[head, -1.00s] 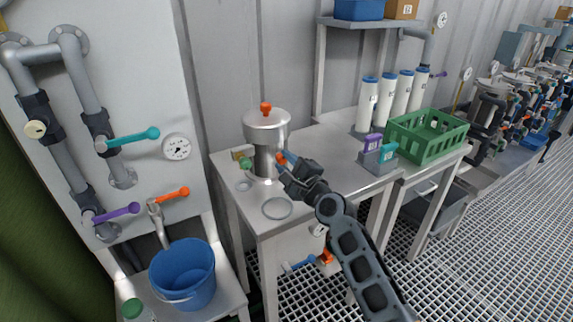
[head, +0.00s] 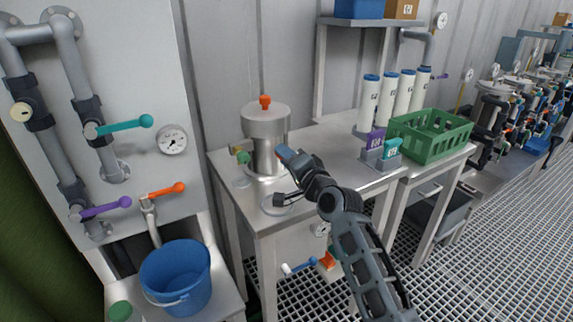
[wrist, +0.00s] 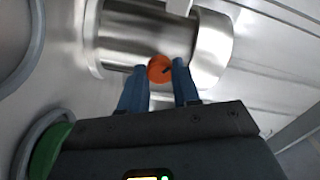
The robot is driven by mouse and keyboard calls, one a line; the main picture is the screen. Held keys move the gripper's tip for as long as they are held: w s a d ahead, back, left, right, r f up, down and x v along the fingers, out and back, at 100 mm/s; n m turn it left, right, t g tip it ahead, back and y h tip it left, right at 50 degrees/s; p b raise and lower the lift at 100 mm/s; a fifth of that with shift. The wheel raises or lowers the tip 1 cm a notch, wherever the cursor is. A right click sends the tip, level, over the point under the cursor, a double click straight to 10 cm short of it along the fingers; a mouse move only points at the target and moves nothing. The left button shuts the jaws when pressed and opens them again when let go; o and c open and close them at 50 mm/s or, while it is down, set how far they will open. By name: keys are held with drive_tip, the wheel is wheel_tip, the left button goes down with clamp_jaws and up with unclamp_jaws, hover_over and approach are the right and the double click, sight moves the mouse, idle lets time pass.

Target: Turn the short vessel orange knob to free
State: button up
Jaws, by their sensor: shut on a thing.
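The short steel vessel (head: 265,124) stands upright on the steel table, with an orange knob (head: 265,101) on its lid. In the wrist view the vessel (wrist: 150,35) appears turned sideways. A round orange knob (wrist: 160,69) with a small dark mark shows on its side there. My gripper (wrist: 160,72) has its two blue fingers on either side of this side knob, shut on it. In the head view my gripper (head: 281,153) reaches the vessel's right side and mostly hides the side knob.
A green crate (head: 430,152), white cylinders (head: 387,98) and a grey holder with purple and teal pieces (head: 372,163) stand to the right. A blue bucket (head: 176,277) stands lower left. A blue-handled valve (head: 301,266) is below the table.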

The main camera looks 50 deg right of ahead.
drive_tip(key=n+b, duration=0.4)
drive_tip(key=n, duration=0.2)
drive_tip(key=shift+f+n, duration=0.15)
drive_tip(key=shift+n, duration=0.15)
idle(0.3)
drive_tip(key=o, duration=1.1)
drive_tip(key=shift+c, duration=0.2)
drive_tip(key=v, duration=0.7)
drive_tip(key=shift+s+a, duration=0.2)
drive_tip(key=shift+s, duration=0.2)
